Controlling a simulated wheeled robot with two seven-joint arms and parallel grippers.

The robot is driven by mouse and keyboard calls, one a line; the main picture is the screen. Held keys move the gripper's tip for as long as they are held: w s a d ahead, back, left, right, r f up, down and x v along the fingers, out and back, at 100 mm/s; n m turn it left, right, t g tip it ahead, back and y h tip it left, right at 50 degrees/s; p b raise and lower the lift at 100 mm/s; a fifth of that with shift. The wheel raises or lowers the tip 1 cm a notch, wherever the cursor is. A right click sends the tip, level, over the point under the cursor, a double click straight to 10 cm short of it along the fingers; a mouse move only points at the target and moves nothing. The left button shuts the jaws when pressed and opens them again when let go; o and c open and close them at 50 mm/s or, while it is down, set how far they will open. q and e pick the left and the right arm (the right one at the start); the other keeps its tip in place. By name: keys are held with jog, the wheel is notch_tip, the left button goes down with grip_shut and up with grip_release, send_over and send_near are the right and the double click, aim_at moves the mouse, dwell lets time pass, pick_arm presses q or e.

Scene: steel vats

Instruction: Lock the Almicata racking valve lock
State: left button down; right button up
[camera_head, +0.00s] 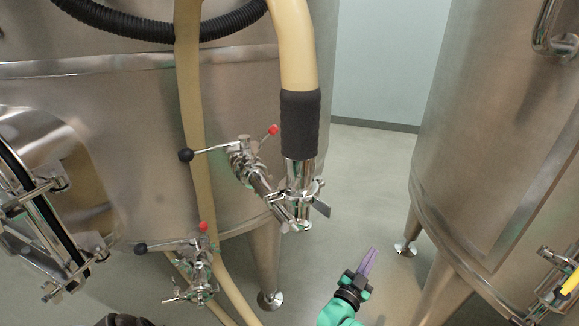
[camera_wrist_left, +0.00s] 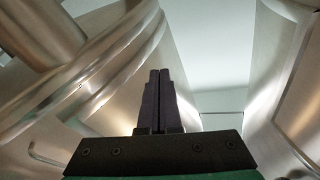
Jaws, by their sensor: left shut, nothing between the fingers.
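An upper steel valve (camera_head: 243,160) on the left vat has a lever ending in a black ball (camera_head: 186,155) on the left and a small red knob (camera_head: 273,130) on the right. A lower valve (camera_head: 197,275) has a similar black ball (camera_head: 140,248) and red knob (camera_head: 203,226). I cannot tell from any label which one is the racking valve. My left gripper (camera_head: 370,257) is shut and empty, right of and below the upper valve, touching nothing. Its closed dark fingers (camera_wrist_left: 158,95) show in the left wrist view, where no valve shows. My right gripper is not seen.
A beige hose with a black sleeve (camera_head: 300,123) joins a steel pipe fitting beside the upper valve. Another hose (camera_head: 190,95) hangs in front of the left vat (camera_head: 110,110). A second vat (camera_head: 480,140) stands at right. Open floor (camera_head: 365,185) lies between the vats.

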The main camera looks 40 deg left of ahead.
aim_at(269, 134)
pick_arm(q)
jog(key=a+r+n+t+y+b, duration=0.25)
jog(key=r+n+y+b, duration=0.35)
jog(key=r+n+y, duration=0.7)
jog(key=s+a+r+n+g+y+b, duration=0.3)
jog(key=s+r+n+g+y, duration=0.2)
jog(key=g, duration=0.6)
jog(key=s+a+r+n+g+y+b, duration=0.3)
jog(key=s+a+r+n+g+y, duration=0.1)
jog(key=r+n+g, duration=0.5)
jog(key=s+n+g+y, duration=0.1)
jog(key=s+n+g, duration=0.1)
jog(key=shift+a+r+g+b, duration=0.15)
jog(key=shift+g+b, duration=0.15)
jog(key=shift+g, duration=0.05)
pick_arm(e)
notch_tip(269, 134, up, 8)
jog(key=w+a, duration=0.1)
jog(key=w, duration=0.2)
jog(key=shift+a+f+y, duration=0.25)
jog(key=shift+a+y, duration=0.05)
